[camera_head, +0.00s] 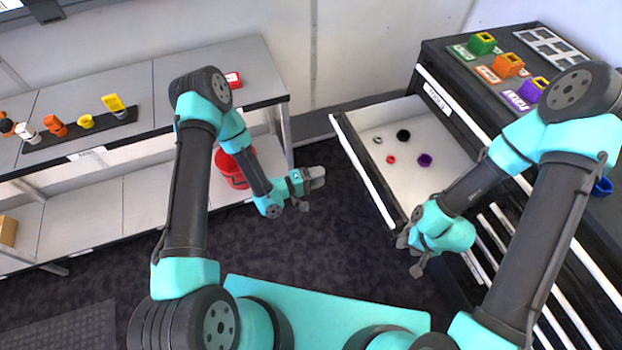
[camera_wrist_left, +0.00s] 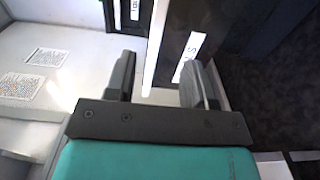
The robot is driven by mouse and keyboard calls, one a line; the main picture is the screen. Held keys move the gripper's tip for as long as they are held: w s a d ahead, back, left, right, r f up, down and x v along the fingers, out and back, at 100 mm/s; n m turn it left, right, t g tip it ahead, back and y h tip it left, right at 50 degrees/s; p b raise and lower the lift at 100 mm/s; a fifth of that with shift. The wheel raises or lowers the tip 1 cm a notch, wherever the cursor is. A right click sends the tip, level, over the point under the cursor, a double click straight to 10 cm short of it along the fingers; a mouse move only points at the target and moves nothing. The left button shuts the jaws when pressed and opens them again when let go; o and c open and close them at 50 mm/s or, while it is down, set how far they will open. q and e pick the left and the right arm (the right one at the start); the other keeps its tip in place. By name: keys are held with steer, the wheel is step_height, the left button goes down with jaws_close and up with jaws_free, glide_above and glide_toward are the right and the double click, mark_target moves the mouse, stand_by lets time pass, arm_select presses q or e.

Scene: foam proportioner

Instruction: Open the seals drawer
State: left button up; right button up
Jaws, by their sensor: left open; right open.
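The top drawer (camera_head: 435,140) of the dark tool cabinet is pulled out and its white inside shows in the head view. Several small rings and seals lie in it: grey, black (camera_head: 403,135), red and purple (camera_head: 425,160). My left gripper (camera_head: 312,189) is open and empty, left of the drawer's front and apart from it. In the left wrist view a labelled white front strip (camera_wrist_left: 187,58) shows beyond its open fingers (camera_wrist_left: 165,88); the label is only partly readable. My right gripper (camera_head: 410,254) is open and empty near the drawer's near front corner.
The cabinet top (camera_head: 465,50) carries green, orange (camera_head: 507,65) and purple blocks. White strips of other drawers (camera_head: 570,285) show below. A shelf bench (camera_head: 140,80) with small parts stands at left, a red bucket (camera_head: 231,170) on its lower shelf. Dark floor lies between.

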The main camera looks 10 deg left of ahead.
arm_select(q)
steer(key=shift+v, duration=1.25)
steer(key=s+a+f+m+g+y, duration=0.3)
steer(key=s+a+f+g+y, duration=0.15)
steer(key=a+y, duration=0.35)
steer(key=s+a+r+g+y, duration=0.1)
steer(key=s+g, duration=0.1)
steer(key=s, duration=0.4)
steer(key=s+a+r+m+g+y, duration=0.1)
steer(key=s+a+r+g+y, duration=0.1)
steer(key=s, duration=0.4)
steer(key=shift+a+m, duration=0.25)
steer(key=shift+m, duration=0.05)
steer(key=shift+r, duration=0.1)
